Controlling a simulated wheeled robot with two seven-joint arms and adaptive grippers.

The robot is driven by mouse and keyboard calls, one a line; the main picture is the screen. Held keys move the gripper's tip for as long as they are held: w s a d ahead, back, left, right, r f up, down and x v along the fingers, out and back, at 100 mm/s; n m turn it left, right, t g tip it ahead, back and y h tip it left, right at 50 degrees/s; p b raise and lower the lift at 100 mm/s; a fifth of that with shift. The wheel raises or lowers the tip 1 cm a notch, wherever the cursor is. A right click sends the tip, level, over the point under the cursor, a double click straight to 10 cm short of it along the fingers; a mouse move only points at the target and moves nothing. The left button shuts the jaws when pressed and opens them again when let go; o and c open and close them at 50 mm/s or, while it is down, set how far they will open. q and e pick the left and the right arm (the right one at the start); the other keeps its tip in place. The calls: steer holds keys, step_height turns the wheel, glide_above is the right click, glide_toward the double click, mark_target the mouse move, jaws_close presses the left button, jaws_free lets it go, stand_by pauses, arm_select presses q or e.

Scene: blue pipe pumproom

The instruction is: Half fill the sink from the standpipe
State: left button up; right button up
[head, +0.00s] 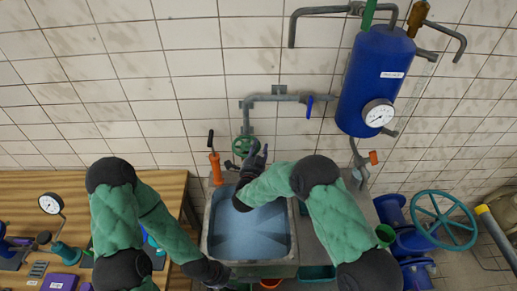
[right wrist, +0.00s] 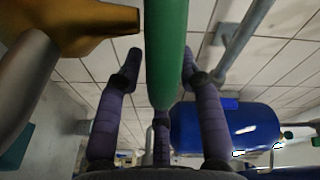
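The sink (head: 291,262) stands against the tiled wall; its inside looks blue-grey, and I cannot tell the water level. The standpipe (head: 262,98) is a grey wall pipe with a blue lever at its right end. A green handwheel (head: 241,145) sits low on it, above the sink's back edge. My right gripper (head: 258,153) is beside this wheel. In the right wrist view, a green part (right wrist: 167,50), perhaps the wheel edge-on, lies between its purple fingers, with a gap at the left finger. My left gripper (head: 215,276) is at the sink's front left corner, its fingers unclear.
A blue tank (head: 368,75) with a gauge hangs at the upper right. An orange-handled item (head: 215,168) stands by the sink's back left corner. A wooden bench (head: 25,188) with gauges and parts is at the left. A large teal wheel (head: 443,220) is at the right.

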mark_target(254, 154)
jaws_close()
steer(key=m+g+h+b, duration=0.1)
steer(key=h+b, duration=0.1)
steer(key=s+m+h+b, duration=0.1)
steer(key=h+b, duration=0.1)
steer(key=a+m+g+h+b, duration=0.1)
steer(key=m+b, duration=0.1)
steer(key=shift+s+f+g+h+b, duration=0.25)
steer(key=shift+s+g+h+b, duration=0.05)
steer(key=shift+h+b, duration=0.1)
steer(key=shift+s+a+r+m+g+h+b, duration=0.1)
steer(key=shift+s+a+m+g+h+b, duration=0.1)
steer(key=shift+m+g+h+b, duration=0.6)
steer(key=shift+s+a+r+m+g+h+b, duration=0.1)
steer(key=shift+s+m+g+h+b, duration=0.1)
steer(key=shift+m+g+h+b, duration=0.6)
jaws_free()
steer(key=shift+a, duration=0.1)
steer(key=v, duration=0.7)
steer(key=shift+s, duration=0.25)
